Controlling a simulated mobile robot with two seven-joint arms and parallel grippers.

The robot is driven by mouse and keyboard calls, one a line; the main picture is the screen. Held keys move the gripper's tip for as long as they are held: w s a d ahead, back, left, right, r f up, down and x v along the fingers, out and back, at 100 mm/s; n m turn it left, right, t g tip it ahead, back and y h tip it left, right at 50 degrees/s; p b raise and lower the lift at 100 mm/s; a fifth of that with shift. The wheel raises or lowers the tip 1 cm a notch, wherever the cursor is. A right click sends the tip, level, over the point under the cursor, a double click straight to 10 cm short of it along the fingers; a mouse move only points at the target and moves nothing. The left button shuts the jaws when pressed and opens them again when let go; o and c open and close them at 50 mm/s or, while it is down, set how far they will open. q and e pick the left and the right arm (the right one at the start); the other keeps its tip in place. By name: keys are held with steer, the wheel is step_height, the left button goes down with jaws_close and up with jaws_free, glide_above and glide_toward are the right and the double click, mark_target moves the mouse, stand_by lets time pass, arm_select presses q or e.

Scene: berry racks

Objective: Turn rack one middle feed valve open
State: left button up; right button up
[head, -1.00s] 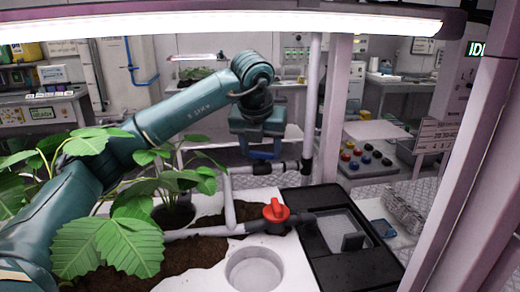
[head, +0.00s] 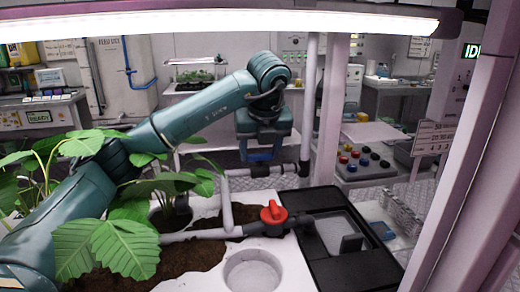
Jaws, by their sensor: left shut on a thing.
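My left gripper (head: 260,150) hangs downward at the back of the rack, beyond the red valve. It is shut on a blue piece (head: 257,156), which looks like a valve handle just above a dark fitting (head: 261,171) on the rear grey pipe (head: 240,172). The gripper body hides most of this handle, so I cannot tell its angle. A valve with a red handle (head: 273,212) sits on the front grey pipe (head: 205,234), nearer to me and apart from the gripper. My right gripper is not in view.
Leafy plants (head: 105,246) grow in dark soil at the left, under my left arm. A black tray (head: 365,268) lies right of the red valve. A white rack post (head: 308,110) stands right of the gripper, and a lamp bar (head: 220,24) crosses above.

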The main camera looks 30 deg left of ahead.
arm_select(q)
steer(key=o, duration=1)
steer(key=v, duration=0.7)
steer(key=shift+s+r, duration=0.15)
steer(key=shift+r, duration=0.1)
steer(key=shift+d, duration=0.1)
